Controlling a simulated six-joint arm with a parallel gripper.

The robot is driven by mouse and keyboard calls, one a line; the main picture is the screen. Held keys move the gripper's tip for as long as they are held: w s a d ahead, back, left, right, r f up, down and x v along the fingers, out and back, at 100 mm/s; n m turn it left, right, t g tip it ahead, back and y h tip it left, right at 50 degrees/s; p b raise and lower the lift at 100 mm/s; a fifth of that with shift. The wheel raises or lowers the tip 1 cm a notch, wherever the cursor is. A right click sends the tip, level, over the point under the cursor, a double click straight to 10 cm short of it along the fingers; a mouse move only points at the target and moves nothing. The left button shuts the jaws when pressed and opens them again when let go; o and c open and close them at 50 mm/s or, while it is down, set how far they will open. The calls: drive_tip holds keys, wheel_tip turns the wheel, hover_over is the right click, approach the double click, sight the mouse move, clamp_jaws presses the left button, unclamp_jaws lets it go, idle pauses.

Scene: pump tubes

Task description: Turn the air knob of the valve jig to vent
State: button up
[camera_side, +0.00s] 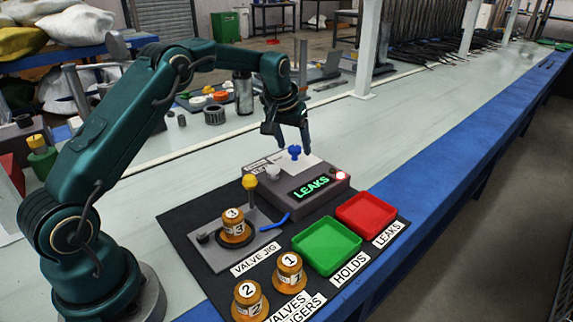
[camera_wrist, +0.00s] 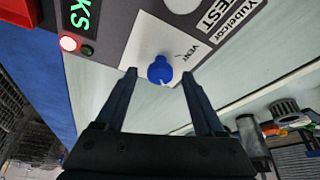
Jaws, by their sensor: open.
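The air knob (camera_wrist: 160,70) is a small blue knob on a white plate of the grey test box (camera_side: 310,203). It also shows in the side view (camera_side: 295,152). A VENT label (camera_wrist: 198,50) is printed to its upper right in the wrist view. A small pale mark on the knob's lower edge does not appear to face that label. My gripper (camera_side: 287,143) is open, pointing down over the knob. In the wrist view its fingertips lie on either side of the knob, apart from it. The box's display (camera_side: 311,187) reads LEAKS in green.
Valve 3 (camera_side: 234,226) sits in the valve jig (camera_side: 213,254), beside a yellow-topped post (camera_side: 249,183). Valves 1 (camera_side: 289,273) and 2 (camera_side: 249,300) stand in front. Green (camera_side: 326,245) and red (camera_side: 366,213) trays are empty. A red lamp (camera_side: 341,177) glows on the box.

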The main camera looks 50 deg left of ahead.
drive_tip(key=shift+w+f, duration=0.1)
drive_tip(key=shift+f, duration=0.1)
clamp_jaws()
drive_tip(key=shift+n, duration=0.3)
drive_tip(key=shift+w+d+n+g+y, duration=0.1)
drive_tip(key=shift+n+g+y, duration=0.3)
drive_tip(key=shift+n, duration=0.9)
drive_tip(key=shift+n+g+y, duration=0.2)
drive_tip(key=shift+n+y, duration=0.3)
drive_tip(key=shift+n, duration=0.8)
unclamp_jaws()
